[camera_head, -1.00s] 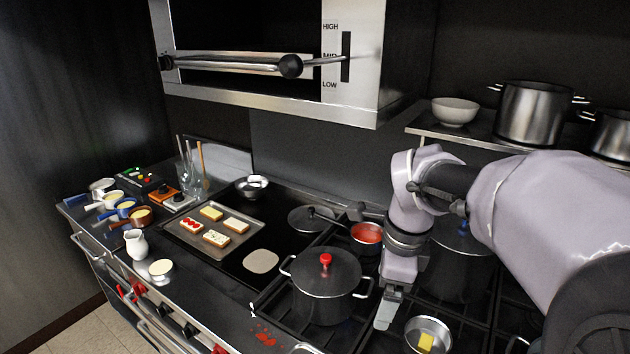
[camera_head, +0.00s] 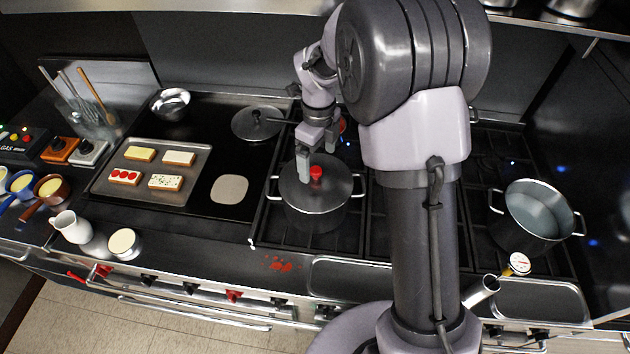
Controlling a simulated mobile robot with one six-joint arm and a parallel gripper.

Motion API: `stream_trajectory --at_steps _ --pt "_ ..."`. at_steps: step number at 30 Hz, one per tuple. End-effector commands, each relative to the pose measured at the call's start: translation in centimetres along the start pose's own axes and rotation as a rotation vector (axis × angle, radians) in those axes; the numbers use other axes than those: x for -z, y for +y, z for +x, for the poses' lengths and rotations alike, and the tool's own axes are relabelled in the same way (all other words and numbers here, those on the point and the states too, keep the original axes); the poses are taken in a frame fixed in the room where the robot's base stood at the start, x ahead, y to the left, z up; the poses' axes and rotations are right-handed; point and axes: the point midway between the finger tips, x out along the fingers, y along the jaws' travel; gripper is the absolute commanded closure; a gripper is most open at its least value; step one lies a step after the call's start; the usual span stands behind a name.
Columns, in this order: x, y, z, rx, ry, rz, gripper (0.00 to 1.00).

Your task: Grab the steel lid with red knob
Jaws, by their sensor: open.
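The steel lid (camera_head: 297,194) with its red knob (camera_head: 316,172) sits on a two-handled pot (camera_head: 318,219) on the stove, left of my upright arm. My gripper (camera_head: 317,160) points down just above and behind the red knob. Its jaws are open and look empty. One finger hangs to the left of the knob and the other is to the upper right. I cannot tell how high the fingertips are above the lid.
A dark lid with a handle (camera_head: 257,123) lies behind the pot to the left. A tray of topped bread slices (camera_head: 196,199) is on the left. Red splashes (camera_head: 281,265) mark the front counter.

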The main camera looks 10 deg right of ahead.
Motion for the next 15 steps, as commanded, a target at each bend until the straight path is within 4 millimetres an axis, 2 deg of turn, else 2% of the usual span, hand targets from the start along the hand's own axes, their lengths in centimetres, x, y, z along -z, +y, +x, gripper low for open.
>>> stream_trajectory --at_steps 4,9,12,15 --pt "-0.2 -0.1 1.8 -0.001 0.000 -0.001 0.06" --pt "-0.7 -0.3 5.2 -0.001 0.001 -0.001 0.06" --pt "-0.7 -0.3 6.0 0.001 -0.002 -0.001 0.06" --pt "-0.7 -0.3 6.1 0.001 -0.002 -0.001 0.06"
